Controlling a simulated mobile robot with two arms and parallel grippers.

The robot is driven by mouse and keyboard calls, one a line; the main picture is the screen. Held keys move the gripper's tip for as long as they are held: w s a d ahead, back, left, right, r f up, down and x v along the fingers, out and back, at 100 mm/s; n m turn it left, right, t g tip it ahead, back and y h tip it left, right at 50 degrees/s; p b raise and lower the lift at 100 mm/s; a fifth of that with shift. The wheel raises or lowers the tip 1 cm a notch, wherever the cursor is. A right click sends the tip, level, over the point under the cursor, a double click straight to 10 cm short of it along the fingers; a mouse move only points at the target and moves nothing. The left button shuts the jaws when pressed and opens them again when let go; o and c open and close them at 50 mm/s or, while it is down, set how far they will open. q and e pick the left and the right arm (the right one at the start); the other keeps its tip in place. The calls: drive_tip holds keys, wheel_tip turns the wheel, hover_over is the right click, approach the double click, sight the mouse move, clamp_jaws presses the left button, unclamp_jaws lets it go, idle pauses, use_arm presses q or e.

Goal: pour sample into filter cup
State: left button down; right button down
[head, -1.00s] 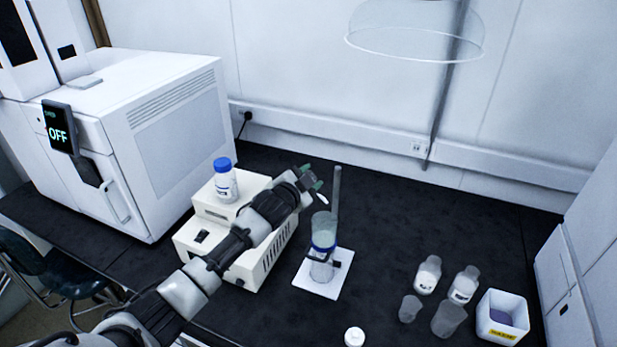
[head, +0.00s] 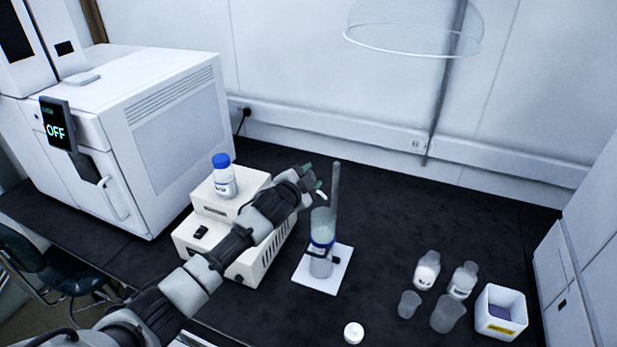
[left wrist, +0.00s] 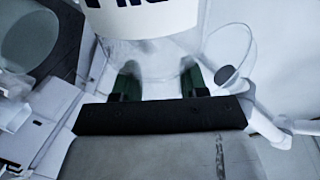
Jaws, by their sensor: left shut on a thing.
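The filter cup (head: 323,222) is a clear cylinder on top of a clear receiving vessel (head: 321,264) with a blue band between them. It stands upright on a white base plate (head: 336,283) with a grey rod behind. My left gripper (head: 313,180) is above and just behind the cup's rim. In the left wrist view its green-tipped fingers (left wrist: 160,82) are shut on a clear bottle with a white label (left wrist: 140,14). In the head view the bottle is mostly hidden; only a small white part shows by the fingers. Its contents cannot be told. My right gripper is not in view.
A white pump box (head: 200,240) with a blue-capped bottle (head: 223,178) is left of the stand. A white cap (head: 353,333) lies in front. Bottles (head: 427,270), beakers (head: 448,317) and a white box (head: 500,325) stand right. The bench between is clear.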

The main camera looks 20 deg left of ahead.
use_arm(q)
drive_tip(key=shift+d+f+m, duration=0.1)
drive_tip(key=shift+f+m, duration=0.25)
drive_tip(key=shift+m, duration=0.15)
drive_tip(key=shift+d+f+m+b, duration=0.1)
drive_tip(key=shift+f+m+b, duration=0.3)
drive_tip(key=shift+f+m, duration=0.1)
drive_tip(key=shift+y, duration=0.3)
drive_tip(key=shift+d+f+m, duration=0.15)
drive_tip(key=shift+f+m, duration=0.3)
drive_tip(key=shift+m, duration=0.05)
drive_tip(key=shift+f+b, duration=0.1)
drive_tip(key=shift+b, duration=0.25)
drive_tip(key=shift+d+f+m+y, duration=0.1)
drive_tip(key=shift+f+m+y, duration=0.2)
drive_tip(key=shift+f+m, duration=0.1)
